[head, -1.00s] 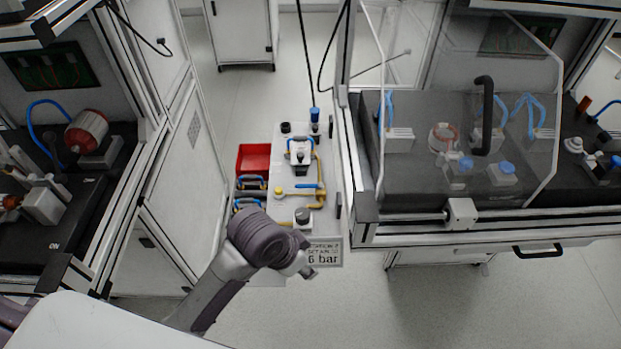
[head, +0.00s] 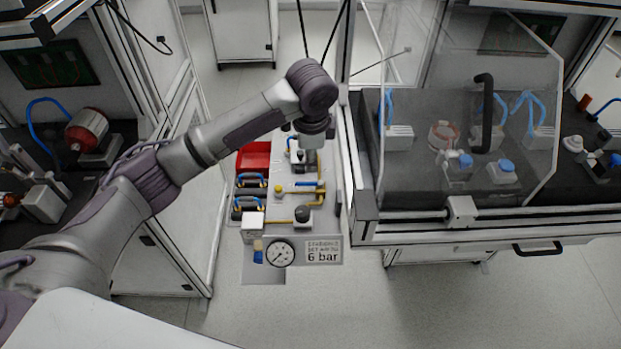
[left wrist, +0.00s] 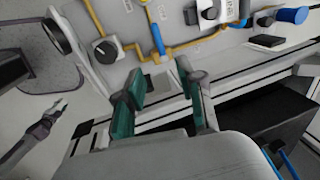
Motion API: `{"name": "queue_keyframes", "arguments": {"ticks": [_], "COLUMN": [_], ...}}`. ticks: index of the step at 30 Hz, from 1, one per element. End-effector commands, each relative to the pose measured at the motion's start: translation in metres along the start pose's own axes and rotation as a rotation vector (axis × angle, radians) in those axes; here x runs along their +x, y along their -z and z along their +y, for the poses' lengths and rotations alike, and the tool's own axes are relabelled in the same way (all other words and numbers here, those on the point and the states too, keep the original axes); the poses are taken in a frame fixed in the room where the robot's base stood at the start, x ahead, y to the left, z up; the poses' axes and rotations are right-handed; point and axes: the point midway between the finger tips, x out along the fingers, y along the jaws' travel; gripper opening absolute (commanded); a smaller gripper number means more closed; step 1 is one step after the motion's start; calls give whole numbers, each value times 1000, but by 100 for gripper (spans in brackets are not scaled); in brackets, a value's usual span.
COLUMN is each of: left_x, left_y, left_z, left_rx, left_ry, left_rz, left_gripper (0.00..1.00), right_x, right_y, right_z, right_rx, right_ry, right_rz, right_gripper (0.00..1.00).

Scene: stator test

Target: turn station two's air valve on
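A light panel (head: 269,215) carries yellow pipes and a blue valve lever (head: 306,184), which also shows in the left wrist view (left wrist: 158,40), where it stands crosswise to the pipe run near its end. A yellow knob (head: 278,189) sits left of it. I cannot read which station the lever belongs to. My left gripper (head: 311,143) hangs over the panel's far half, beyond the lever. In the left wrist view its teal fingers (left wrist: 157,84) are spread and empty, apart from the lever. What looks like my right gripper (left wrist: 58,108) is small there; its finger state is unclear.
A gauge (head: 280,253) and a "6 bar" sign (head: 323,251) sit at the panel's near end, with a black round knob (head: 302,214) behind them. A red bin (head: 253,158) is left. A clear-guarded bench (head: 470,236) stands close on the right.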

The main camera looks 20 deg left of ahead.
Motion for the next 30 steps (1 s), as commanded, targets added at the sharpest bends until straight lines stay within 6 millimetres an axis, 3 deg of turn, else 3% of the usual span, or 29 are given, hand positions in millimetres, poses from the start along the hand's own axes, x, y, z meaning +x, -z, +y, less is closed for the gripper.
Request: {"name": "queue_keyframes", "arguments": {"ticks": [9,15,28,30], "left_x": [69,98,109,109], "left_y": [0,0,0,0], "left_z": [1,1,0,0], "left_rx": [-2,-2,0,-1], "left_ry": [-2,-1,1,1], "left_rz": [-1,0,2,2], "left_gripper": [38,38,38,30], "right_x": [0,1,1,1], "right_y": [0,0,0,0], "right_z": [0,0,0,0], "right_rx": [0,0,1,1], "right_ry": [0,0,0,0], "right_rz": [-1,-1,-1,-1], "right_gripper": [40,40,40,40]}}
